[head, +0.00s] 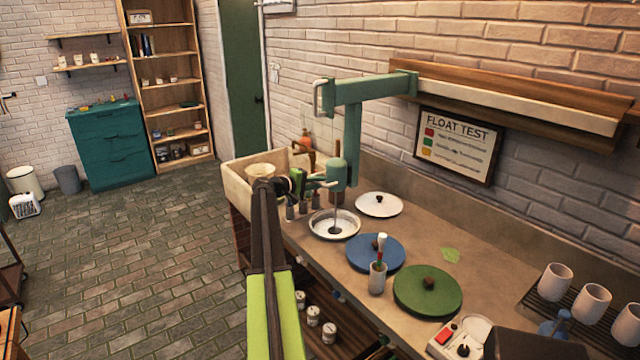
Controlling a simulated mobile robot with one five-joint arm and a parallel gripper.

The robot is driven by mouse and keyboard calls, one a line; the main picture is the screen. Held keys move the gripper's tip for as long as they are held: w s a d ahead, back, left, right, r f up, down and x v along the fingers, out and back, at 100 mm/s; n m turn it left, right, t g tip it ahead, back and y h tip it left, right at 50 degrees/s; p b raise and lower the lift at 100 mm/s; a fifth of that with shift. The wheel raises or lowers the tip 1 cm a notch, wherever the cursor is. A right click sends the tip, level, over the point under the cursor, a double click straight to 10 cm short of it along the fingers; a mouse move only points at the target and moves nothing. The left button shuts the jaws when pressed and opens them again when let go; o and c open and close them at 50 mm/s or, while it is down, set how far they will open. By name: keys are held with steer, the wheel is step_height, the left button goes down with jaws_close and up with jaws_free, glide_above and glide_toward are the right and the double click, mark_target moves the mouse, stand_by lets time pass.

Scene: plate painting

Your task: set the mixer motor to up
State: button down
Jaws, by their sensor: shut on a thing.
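The mixer motor (338,174) is a small green cylinder hanging low over the counter beneath a green post and boom. Its thin shaft reaches down into a pale round pan (334,231). My gripper (314,183) comes in from the left, at the motor's left side. It is shut on what looks like the motor's side handle. My arm and the gripper's dark body hide part of this spot, so the exact grip is hard to see.
A white lid (379,207), a blue lid (375,252) and a green lid (428,295) lie along the counter. A sink (238,180) is behind my arm.

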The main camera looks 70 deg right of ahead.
step_height(320, 180, up, 13)
steer(key=p, duration=1)
steer(key=shift+f+p, duration=0.15)
steer(key=shift+p, duration=0.15)
steer(key=shift+w+d, duration=0.1)
steer(key=c, duration=1.4)
jaws_free()
steer(key=shift+a+r, duration=0.2)
steer(key=p+v, duration=0.3)
steer(key=v, duration=1.4)
steer(key=shift+f, duration=0.2)
steer(key=shift+w+a, duration=0.1)
